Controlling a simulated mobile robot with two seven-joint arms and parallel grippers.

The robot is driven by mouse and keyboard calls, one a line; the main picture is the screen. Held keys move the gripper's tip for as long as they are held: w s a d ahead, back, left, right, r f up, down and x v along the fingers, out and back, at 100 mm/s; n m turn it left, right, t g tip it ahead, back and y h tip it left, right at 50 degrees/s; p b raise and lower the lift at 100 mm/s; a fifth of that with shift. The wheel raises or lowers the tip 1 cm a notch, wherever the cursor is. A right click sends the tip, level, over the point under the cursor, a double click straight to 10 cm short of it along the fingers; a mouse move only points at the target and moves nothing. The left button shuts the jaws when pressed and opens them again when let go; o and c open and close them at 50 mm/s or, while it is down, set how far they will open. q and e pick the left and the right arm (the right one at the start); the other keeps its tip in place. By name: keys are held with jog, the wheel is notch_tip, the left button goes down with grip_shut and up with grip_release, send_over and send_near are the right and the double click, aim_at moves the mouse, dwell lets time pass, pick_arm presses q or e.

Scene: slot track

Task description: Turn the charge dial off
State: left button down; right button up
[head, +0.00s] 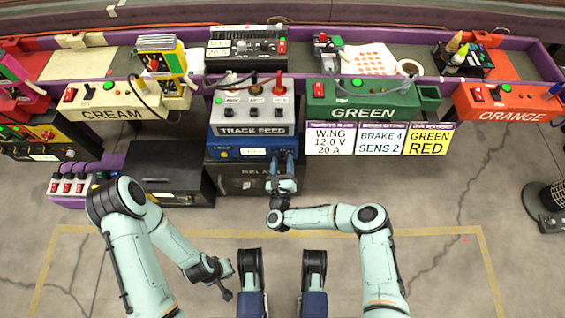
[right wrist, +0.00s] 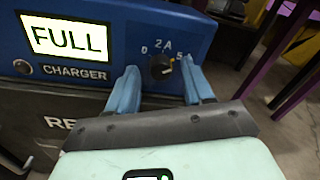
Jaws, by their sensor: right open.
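The charge dial (right wrist: 160,68) is a small black knob on the front of the blue charger (right wrist: 130,25), with marks 0, 2 A and 5 around it. A light pointer mark shows on the knob, but I cannot tell exactly which number it meets. My right gripper (right wrist: 159,74) is open, with one blue finger on each side of the dial; I cannot tell whether either touches it. In the head view the right gripper (head: 282,160) reaches the charger's right end and hides the dial. My left gripper (head: 223,282) hangs low over the floor, away from the charger, its jaws unclear.
The charger's lit display (right wrist: 68,38) reads FULL. A dark relay cabinet (head: 245,178) is below the charger and the TRACK FEED box (head: 252,112) above. Sign cards (head: 380,138) hang to the right. A black cabinet (head: 170,165) stands left. The floor in front is open.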

jog(key=shift+w, duration=0.1)
grip_shut()
